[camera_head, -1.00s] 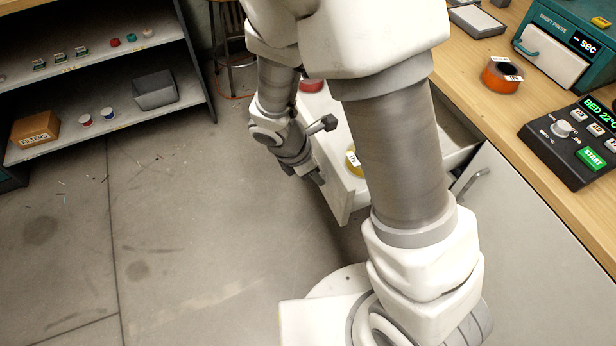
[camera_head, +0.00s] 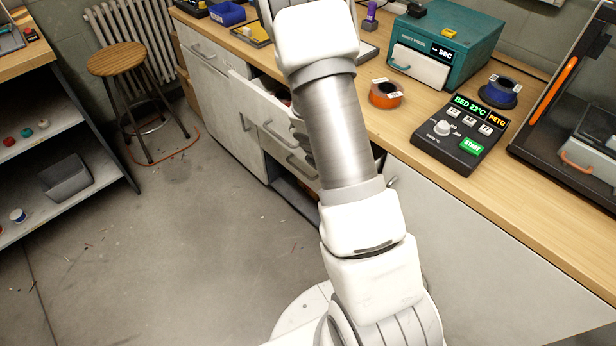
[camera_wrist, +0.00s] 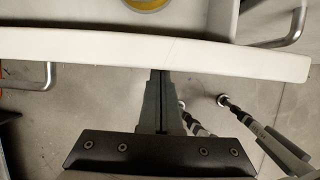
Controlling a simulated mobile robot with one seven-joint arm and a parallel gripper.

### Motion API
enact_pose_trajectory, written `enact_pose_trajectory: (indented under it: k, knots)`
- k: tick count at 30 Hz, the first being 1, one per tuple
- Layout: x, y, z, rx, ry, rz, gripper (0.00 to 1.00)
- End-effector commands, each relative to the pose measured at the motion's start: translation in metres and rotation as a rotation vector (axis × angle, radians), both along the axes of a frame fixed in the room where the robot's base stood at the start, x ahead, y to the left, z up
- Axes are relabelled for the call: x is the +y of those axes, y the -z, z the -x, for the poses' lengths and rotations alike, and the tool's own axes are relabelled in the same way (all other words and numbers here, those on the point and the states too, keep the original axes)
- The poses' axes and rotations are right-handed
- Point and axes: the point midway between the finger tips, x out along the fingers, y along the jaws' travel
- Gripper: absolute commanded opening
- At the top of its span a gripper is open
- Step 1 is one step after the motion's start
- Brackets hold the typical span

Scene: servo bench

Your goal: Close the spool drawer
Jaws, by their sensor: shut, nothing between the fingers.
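The spool drawer (camera_head: 262,97) stands out from the bench at the middle left of the head view, partly hidden by my arm. A bit of red shows inside it. In the wrist view the drawer's white front panel (camera_wrist: 90,45) crosses the picture. A yellow spool (camera_wrist: 147,3) lies inside behind it, cut off by the top edge. My gripper (camera_wrist: 158,72) is shut and empty, its fingertips at the panel's outer side; I cannot tell whether they touch. A metal handle (camera_wrist: 35,77) shows left of the fingers. The arm hides the gripper in the head view.
The bench top (camera_head: 350,110) carries an orange spool (camera_head: 385,93), a teal press (camera_head: 450,40), a control box (camera_head: 460,132) and a blue spool (camera_head: 500,90). A stool (camera_head: 117,58) and a grey shelf (camera_head: 70,210) stand left.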

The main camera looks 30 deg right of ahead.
Motion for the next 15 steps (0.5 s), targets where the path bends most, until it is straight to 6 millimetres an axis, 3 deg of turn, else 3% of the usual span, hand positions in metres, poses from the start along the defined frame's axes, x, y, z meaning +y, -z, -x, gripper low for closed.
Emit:
enact_pose_trajectory:
  k: [1,6,15]
  knots:
    - [-0.014,-0.005,-0.003,0.001,0.006,0.0,0.0]
    - [-0.045,-0.004,-0.014,0.001,0.004,-0.001,0.0]
    - [-0.074,-0.001,-0.024,0.0,0.001,-0.001,0.0]
